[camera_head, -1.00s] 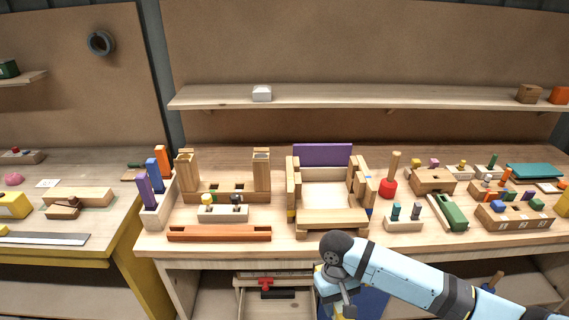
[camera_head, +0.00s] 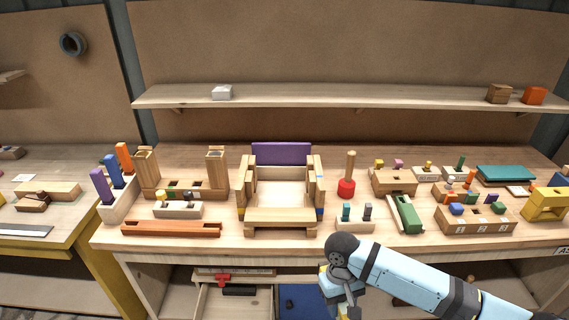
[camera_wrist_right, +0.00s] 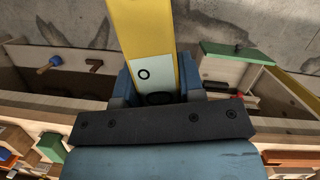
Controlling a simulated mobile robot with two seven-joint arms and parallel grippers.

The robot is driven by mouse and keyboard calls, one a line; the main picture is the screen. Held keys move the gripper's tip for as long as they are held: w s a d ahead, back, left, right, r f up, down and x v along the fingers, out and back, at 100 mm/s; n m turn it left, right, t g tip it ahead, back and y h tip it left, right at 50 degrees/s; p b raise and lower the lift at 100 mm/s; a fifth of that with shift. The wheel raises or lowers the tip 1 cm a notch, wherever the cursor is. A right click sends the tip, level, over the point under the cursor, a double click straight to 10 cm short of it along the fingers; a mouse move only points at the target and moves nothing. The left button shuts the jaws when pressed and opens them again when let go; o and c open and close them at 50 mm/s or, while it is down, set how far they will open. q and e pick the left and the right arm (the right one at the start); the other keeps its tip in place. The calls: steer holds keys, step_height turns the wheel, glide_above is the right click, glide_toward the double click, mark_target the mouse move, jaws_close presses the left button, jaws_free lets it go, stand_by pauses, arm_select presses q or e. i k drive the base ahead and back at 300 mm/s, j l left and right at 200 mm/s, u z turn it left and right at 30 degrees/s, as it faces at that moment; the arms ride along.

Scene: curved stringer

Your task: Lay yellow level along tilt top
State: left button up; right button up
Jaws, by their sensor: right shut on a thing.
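In the right wrist view, my right gripper (camera_wrist_right: 158,88) is shut on a yellow level (camera_wrist_right: 142,22), a long yellow bar with a pale patch carrying a dark ring. In the head view, the right gripper (camera_head: 349,310) hangs at the bottom edge in front of the bench, below its top, and the level is mostly hidden or cut off. A wooden frame with a purple back panel (camera_head: 281,153) and a pale inner surface (camera_head: 281,193) stands mid-bench. I cannot tell for certain whether this is the tilt top. My left gripper is out of view.
An orange-brown bar (camera_head: 170,229) lies at the bench's front left. A red-based peg (camera_head: 346,187), a green block (camera_head: 406,214) and a slotted wooden block (camera_head: 474,219) stand right of the frame. Below are an open drawer (camera_head: 235,303) and a blue panel (camera_head: 302,302).

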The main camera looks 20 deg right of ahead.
mark_target(506, 172)
steer(key=l, duration=0.95)
steer(key=k+l, duration=0.15)
steer(key=l, duration=0.75)
steer(key=i+l, duration=0.1)
steer(key=l, duration=1.7)
steer(key=i, duration=0.1)
